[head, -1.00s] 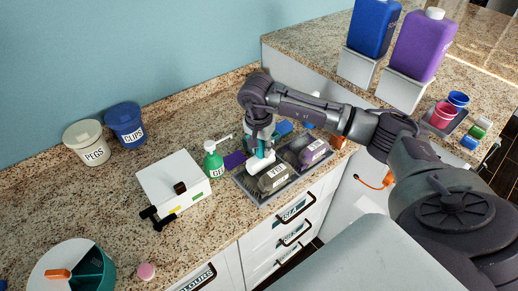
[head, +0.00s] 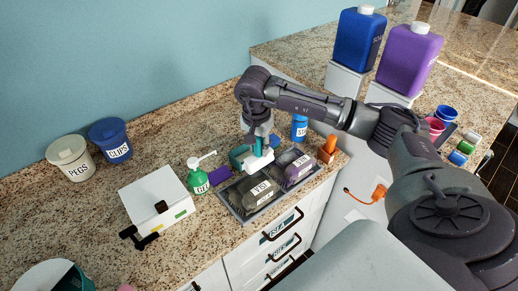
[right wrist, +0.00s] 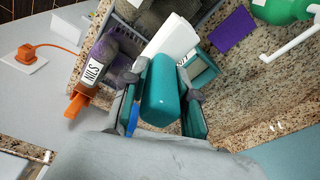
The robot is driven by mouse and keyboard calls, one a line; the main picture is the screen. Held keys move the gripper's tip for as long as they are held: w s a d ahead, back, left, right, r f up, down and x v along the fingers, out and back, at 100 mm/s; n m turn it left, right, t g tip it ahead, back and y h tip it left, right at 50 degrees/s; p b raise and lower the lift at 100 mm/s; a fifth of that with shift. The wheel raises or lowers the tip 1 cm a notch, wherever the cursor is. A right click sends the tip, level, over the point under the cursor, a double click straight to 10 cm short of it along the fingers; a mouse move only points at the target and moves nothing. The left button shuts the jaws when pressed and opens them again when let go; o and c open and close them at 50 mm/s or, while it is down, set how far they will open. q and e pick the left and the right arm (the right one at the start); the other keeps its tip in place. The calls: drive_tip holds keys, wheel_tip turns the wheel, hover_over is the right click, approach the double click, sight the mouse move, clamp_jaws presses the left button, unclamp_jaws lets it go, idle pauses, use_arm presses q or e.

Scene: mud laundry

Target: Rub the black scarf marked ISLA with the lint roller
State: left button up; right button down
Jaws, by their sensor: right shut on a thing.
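The dark grey-black rolled scarf marked ISLA (head: 256,197) lies in the left part of a grey tray (head: 244,219); its label is partly readable. My right gripper (right wrist: 166,98) is shut on the teal handle of the lint roller (right wrist: 172,88). The lint roller's white head also shows in the head view (head: 259,162), just behind the scarf's far end. It appears apart from the scarf, though I cannot tell the exact gap. In the right wrist view a dark part of the scarf (right wrist: 152,14) shows beyond the white head. My left gripper is out of view.
A purple-grey scarf marked NILS (head: 298,170) lies beside it in the tray.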

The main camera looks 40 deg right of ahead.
drive_tip(key=shift+r, duration=0.6)
drive_tip(key=shift+d+r+p, duration=0.15)
drive_tip(key=shift+r+p, duration=0.5)
drive_tip(key=shift+r, duration=0.7)
